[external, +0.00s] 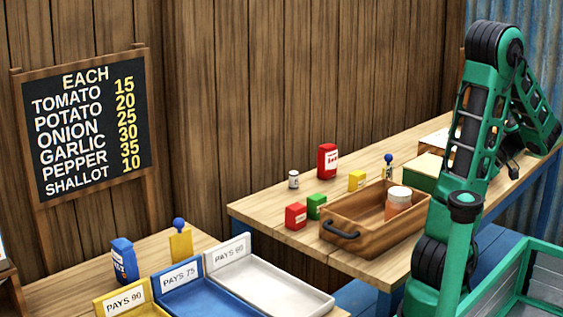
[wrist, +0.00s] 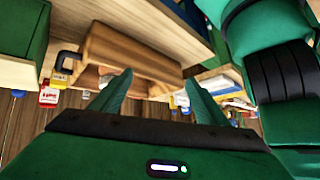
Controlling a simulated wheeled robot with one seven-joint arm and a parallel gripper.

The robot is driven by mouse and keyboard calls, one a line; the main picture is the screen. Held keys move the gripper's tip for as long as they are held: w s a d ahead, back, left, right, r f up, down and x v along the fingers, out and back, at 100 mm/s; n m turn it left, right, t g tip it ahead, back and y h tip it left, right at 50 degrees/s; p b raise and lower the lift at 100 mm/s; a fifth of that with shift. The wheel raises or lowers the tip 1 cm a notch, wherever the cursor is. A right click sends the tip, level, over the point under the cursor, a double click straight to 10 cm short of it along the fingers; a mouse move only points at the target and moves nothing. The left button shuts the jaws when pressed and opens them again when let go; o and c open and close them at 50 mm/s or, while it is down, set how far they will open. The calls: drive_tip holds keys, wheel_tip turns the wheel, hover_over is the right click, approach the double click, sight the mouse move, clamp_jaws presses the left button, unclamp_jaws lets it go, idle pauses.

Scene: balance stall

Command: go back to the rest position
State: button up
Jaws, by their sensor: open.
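My gripper (wrist: 158,86) shows in the wrist view with its two green fingers apart and nothing between them. In the external view my green arm rises at the right and bends over at the top, its far end hanging low above the right part of the back counter. The gripper's fingers are too small to make out clearly there. The wooden crate (external: 338,241) stands on the counter to the left of my arm, with an orange jar with a white lid (external: 398,203) inside. The crate (wrist: 137,52) also shows in the wrist view beyond the fingers, apart from them.
A red container (external: 327,161), red box (external: 296,216), green box (external: 316,206), yellow box (external: 357,180) and small white jar (external: 293,180) stand around the crate. Yellow (external: 130,299), blue (external: 185,281) and white (external: 262,281) trays sit on the front table. A price board (external: 85,125) stands left.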

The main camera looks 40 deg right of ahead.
drive_tip(key=w+a+f+m+g+h, duration=0.2)
drive_tip(key=a+m+g+h, duration=0.4)
drive_tip(key=a+m, duration=0.6)
drive_tip(key=shift+w+f+m+g, duration=0.15)
drive_tip(key=shift+w+m+g, duration=0.15)
drive_tip(key=shift+w+m, duration=0.3)
drive_tip(key=shift+w, duration=0.1)
